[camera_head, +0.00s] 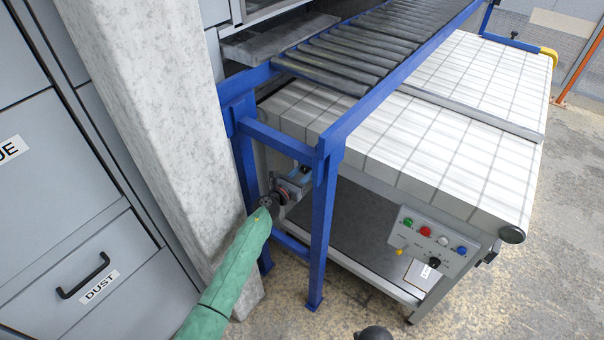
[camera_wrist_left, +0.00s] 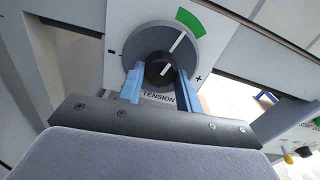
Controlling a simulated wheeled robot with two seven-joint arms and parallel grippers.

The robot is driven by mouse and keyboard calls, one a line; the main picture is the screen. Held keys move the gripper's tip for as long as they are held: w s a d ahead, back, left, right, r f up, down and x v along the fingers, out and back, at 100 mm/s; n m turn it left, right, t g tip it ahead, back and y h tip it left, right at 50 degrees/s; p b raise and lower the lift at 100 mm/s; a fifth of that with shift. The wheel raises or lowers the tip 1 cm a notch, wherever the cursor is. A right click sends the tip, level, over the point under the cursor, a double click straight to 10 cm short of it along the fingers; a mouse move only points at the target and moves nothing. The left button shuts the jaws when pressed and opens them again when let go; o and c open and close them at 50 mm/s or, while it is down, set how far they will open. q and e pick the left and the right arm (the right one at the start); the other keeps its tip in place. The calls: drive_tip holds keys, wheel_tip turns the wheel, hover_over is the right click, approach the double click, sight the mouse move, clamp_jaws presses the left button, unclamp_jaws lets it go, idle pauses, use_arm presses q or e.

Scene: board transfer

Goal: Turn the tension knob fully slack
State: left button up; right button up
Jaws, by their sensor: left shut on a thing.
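The tension knob (camera_wrist_left: 159,69) is black and sits at the centre of a grey round dial (camera_wrist_left: 137,43) on a light panel marked TENSION. The dial has a minus mark at left, a plus mark at right and a green band (camera_wrist_left: 191,21) at upper right. The white pointer line aims up and right toward the green band. My left gripper (camera_wrist_left: 160,76) is shut on the knob, its blue fingers on both sides. In the head view my left gripper (camera_head: 276,198) is at the conveyor's near end beside the blue leg, and the dial face is hidden there.
A concrete pillar (camera_head: 150,110) is close on the left. A button box (camera_head: 434,241) hangs at the table's near right corner.

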use_arm(q)
drive_tip(key=n+p, duration=0.2)
drive_tip(key=n, duration=0.6)
drive_tip(key=shift+r+n, duration=0.15)
drive_tip(key=shift+n, duration=0.15)
drive_tip(key=n+p, duration=0.1)
drive_tip(key=n, duration=0.1)
drive_tip(key=shift+n, duration=0.3)
drive_tip(key=n+p, duration=0.1)
drive_tip(key=n, duration=0.3)
drive_tip(key=shift+n, duration=0.3)
drive_tip(key=n, duration=0.4)
drive_tip(key=shift+p, duration=0.35)
drive_tip(key=shift+n, duration=1.7)
use_arm(e)
drive_tip(key=s+d+f, duration=0.1)
drive_tip(key=s+f, duration=0.1)
drive_tip(key=f, duration=0.7)
drive_tip(key=s+d+f, duration=0.2)
drive_tip(key=f, duration=0.7)
drive_tip(key=shift+h, duration=0.3)
drive_tip(key=shift+r, duration=0.1)
